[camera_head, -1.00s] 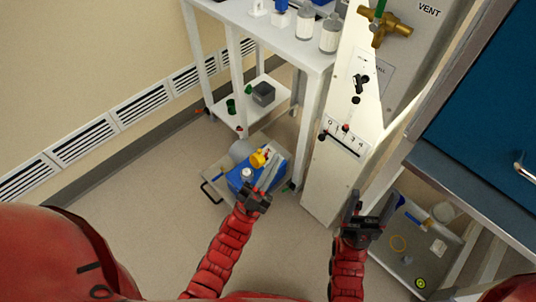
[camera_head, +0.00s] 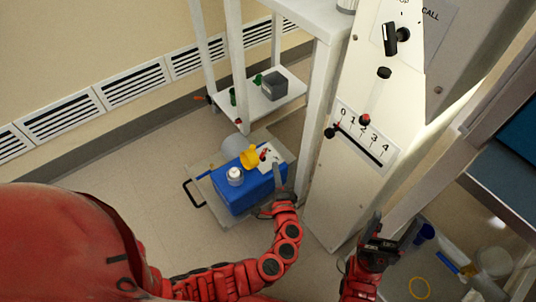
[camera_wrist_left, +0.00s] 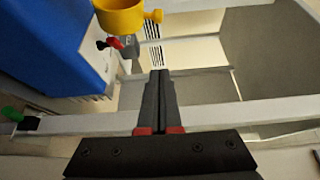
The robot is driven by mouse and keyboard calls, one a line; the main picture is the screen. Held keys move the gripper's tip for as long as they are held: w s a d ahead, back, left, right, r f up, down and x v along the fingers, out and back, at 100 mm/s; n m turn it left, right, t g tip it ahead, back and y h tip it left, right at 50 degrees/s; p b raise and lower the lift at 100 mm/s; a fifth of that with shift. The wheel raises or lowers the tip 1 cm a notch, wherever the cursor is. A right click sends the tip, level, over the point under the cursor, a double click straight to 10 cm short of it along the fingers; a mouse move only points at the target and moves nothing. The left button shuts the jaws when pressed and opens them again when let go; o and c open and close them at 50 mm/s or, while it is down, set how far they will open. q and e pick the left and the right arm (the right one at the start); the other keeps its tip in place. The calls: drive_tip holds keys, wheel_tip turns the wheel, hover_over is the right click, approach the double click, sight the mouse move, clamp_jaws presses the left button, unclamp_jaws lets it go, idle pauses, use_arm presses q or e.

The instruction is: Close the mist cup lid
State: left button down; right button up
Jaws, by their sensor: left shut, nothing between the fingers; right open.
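A yellow cup (camera_head: 250,157) with a side knob sits on top of a blue box (camera_head: 247,191) on the floor cart. Its inside and any lid are too small to make out clearly. In the left wrist view the yellow cup (camera_wrist_left: 119,15) is cut off by the top edge, with the blue box (camera_wrist_left: 52,45) at left. My left gripper (camera_head: 277,172) is at the right end of the blue box; its closed fingers (camera_wrist_left: 157,76) hold nothing and are apart from the cup. My right gripper (camera_head: 395,226) is open and empty by the white panel's lower right.
A white capped part (camera_head: 235,176) and small red parts (camera_head: 264,154) are on the box. The tall white panel (camera_head: 352,190) with a numbered slider stands close right of my left gripper. A white shelf table (camera_head: 262,103) stands behind. Clear floor (camera_head: 125,205) lies to the left.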

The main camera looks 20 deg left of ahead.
sight(250, 156)
use_arm(q)
drive_tip(key=b+x, duration=0.2)
drive_tip(key=x, duration=0.8)
drive_tip(key=s+a, duration=0.1)
drive_tip(key=s+a+p, duration=0.1)
drive_tip(key=s+a, duration=0.1)
drive_tip(key=shift+r, duration=0.3)
